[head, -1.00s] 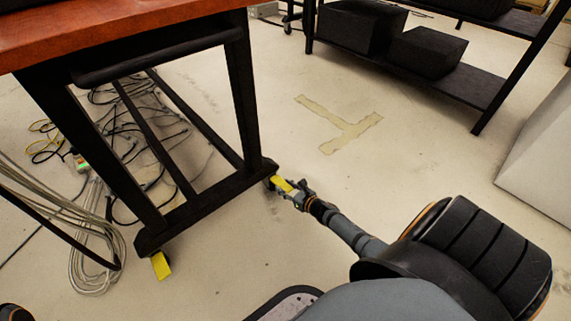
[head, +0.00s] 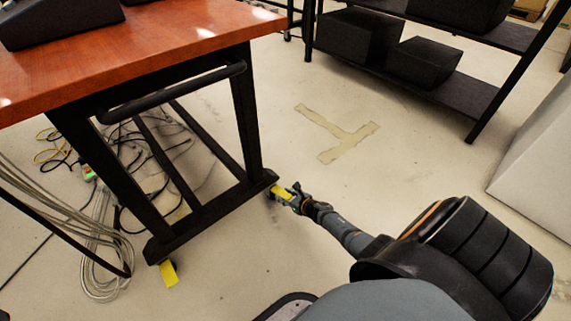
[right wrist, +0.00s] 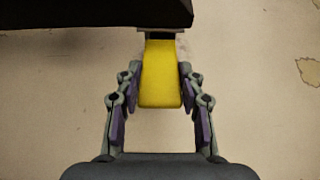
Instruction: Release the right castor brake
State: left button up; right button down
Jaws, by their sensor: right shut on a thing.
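The right castor brake is a yellow pedal (head: 283,192) at the far right foot of the black-framed desk (head: 203,213). It also shows in the right wrist view (right wrist: 161,75), sticking out from under the dark foot bar. My right gripper (head: 291,196) is shut on this pedal, one finger on each side, as the right wrist view shows (right wrist: 161,92). A second yellow pedal (head: 169,273) hangs at the near left foot, untouched. The castor wheels are mostly hidden under the foot bar. My left gripper is not in view.
The desk has a reddish wooden top (head: 150,50). Loose cables (head: 95,235) lie on the floor at the left. A black shelf (head: 430,85) with dark boxes stands at the back right, near a white block (head: 540,150). The floor between is clear.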

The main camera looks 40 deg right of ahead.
dwell(0.5)
jog(key=c, duration=0.8)
grip_release()
jog(key=v, duration=1.2)
jog(key=shift+d, duration=0.1)
